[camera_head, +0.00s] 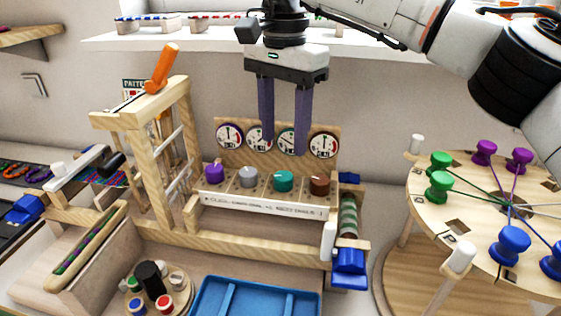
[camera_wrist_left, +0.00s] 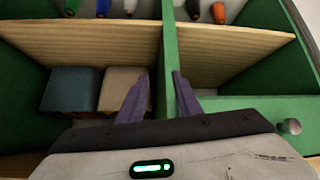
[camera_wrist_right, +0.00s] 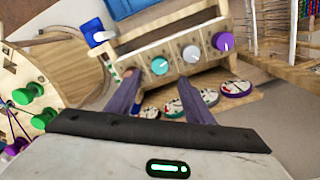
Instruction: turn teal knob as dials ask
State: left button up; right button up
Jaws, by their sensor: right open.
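The teal knob (camera_head: 284,181) sits on the wooden knob panel, between the grey knob (camera_head: 248,177) and the brown knob (camera_head: 320,186). The purple knob (camera_head: 214,173) is at the panel's left end. Several round dials (camera_head: 287,140) stand on the board behind the knobs. My right gripper (camera_head: 284,150) is open and empty, pointing down in front of the dials, above and behind the teal knob. The right wrist view also shows the teal knob (camera_wrist_right: 160,66), beyond the open fingers and apart from them. My left gripper (camera_wrist_left: 158,85) shows only in its wrist view, with its fingers apart near a green divider.
A wooden loom frame (camera_head: 150,140) with an orange handle stands left of the panel. A round table (camera_head: 480,240) with green, purple and blue bobbins is at right. A blue tray (camera_head: 255,298) lies in front. A blue clamp (camera_head: 350,265) is at the panel's right.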

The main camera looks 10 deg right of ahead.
aim_at(284, 175)
notch_tip(284, 175, down, 8)
jog(key=shift+f, duration=0.15)
jog(key=c, duration=1)
